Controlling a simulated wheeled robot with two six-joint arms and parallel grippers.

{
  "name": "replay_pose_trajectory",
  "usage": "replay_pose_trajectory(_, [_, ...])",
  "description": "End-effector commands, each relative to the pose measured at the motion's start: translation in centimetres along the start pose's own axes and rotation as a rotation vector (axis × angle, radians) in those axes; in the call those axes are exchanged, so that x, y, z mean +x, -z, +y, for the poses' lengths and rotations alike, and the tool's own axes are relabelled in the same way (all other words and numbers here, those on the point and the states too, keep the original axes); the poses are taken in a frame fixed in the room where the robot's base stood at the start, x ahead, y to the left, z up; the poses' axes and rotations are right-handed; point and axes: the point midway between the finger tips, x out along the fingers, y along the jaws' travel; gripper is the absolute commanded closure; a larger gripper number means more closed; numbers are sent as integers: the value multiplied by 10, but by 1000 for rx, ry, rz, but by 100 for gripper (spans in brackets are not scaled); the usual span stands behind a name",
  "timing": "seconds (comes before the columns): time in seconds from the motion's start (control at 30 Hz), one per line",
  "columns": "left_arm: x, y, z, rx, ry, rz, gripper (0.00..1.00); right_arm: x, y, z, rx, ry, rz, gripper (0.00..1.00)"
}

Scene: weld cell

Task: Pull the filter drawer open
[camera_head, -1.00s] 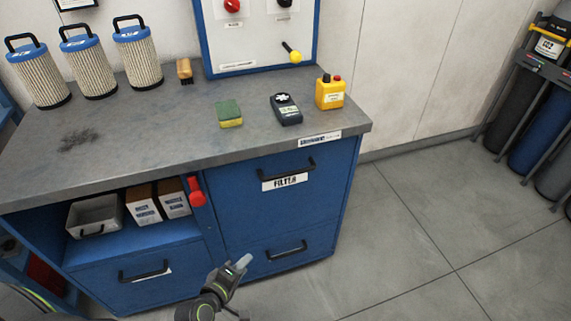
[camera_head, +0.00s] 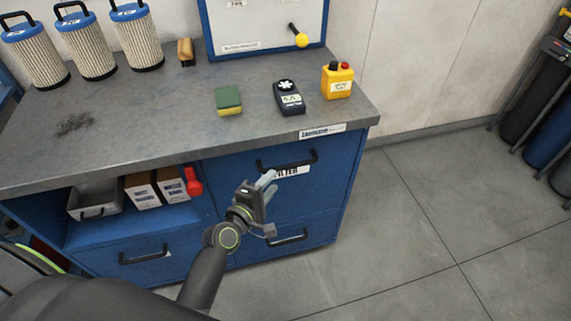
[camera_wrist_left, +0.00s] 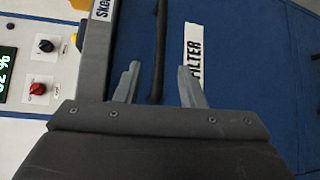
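The filter drawer (camera_head: 320,190) is the blue upper right front of the workbench and looks shut. Its black bar handle (camera_head: 300,163) runs along the top, above a white FILTER label (camera_head: 292,171) that my gripper partly covers. My left gripper (camera_head: 270,180) is in front of the drawer, just below the handle's left part. In the left wrist view the two grey fingers (camera_wrist_left: 160,78) stand apart, and the handle (camera_wrist_left: 161,45) appears in the gap between them. The fingers are not closed on it, and I cannot tell the exact depth between them. My right gripper is not in view.
A lower drawer handle (camera_head: 288,239) sits below. The floor (camera_head: 430,240) at right is clear.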

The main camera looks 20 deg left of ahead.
Motion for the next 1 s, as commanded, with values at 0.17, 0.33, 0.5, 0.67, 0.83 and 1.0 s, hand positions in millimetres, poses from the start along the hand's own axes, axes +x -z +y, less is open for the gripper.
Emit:
replay_pose_trajectory(0.17, [36,0,1,-1,-1,-2,64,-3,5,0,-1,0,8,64])
replay_pose_trajectory(0.33, [63,0,0,0,0,-1,64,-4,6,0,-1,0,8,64])
replay_pose_trajectory(0.5, [79,0,0,0,-1,0,64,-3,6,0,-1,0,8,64])
replay_pose_trajectory(0.67, [85,0,0,0,0,0,64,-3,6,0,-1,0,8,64])
replay_pose_trajectory(0.83, [86,0,0,0,0,0,64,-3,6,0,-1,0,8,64])
replay_pose_trajectory(1.0, [85,0,0,0,0,0,76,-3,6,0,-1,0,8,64])
